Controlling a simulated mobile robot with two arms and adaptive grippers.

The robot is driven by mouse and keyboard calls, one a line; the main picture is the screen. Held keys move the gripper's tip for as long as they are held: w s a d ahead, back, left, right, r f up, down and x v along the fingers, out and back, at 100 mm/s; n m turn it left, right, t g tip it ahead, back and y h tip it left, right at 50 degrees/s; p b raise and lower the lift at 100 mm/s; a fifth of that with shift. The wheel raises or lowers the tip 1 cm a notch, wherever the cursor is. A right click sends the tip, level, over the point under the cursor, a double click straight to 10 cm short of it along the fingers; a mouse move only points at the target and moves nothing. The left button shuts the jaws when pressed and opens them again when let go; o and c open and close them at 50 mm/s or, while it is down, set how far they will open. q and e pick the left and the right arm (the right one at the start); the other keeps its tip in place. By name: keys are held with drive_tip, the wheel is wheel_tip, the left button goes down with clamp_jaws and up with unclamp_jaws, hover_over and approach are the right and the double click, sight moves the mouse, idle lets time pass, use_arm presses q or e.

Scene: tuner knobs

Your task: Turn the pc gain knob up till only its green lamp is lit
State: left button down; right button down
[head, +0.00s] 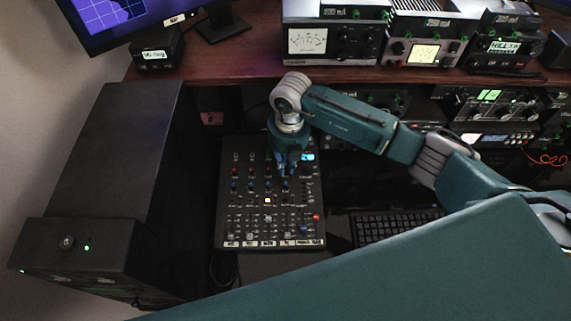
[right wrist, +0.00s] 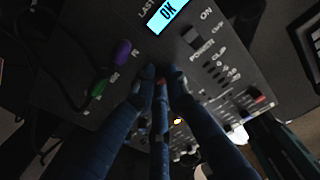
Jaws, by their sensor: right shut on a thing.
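The mixer (head: 221,225) is a dark panel with rows of small knobs and buttons, lying below the desk shelf. My right gripper (head: 289,166) reaches down onto its upper part. In the right wrist view the blue fingers of the right gripper (right wrist: 161,76) come together on the panel, shut on a small knob that they mostly hide. The label of this knob is not readable. My left gripper is not in view.
Plugs, one purple (right wrist: 122,52) and one green (right wrist: 98,88), stand in the panel near the fingers. A keyboard (head: 398,226) lies right of the mixer. A dark cabinet (head: 110,150) stands left. Radios and meters (head: 330,42) fill the shelf above.

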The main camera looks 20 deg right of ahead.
drive_tip(key=shift+s+m, duration=0.1)
drive_tip(key=shift+m, duration=1.7)
drive_tip(key=c, duration=1.7)
unclamp_jaws()
drive_tip(key=shift+c, duration=0.2)
wheel_tip(320, 180, up, 12)
drive_tip(key=shift+s+d, duration=0.25)
drive_tip(key=shift+d, duration=0.1)
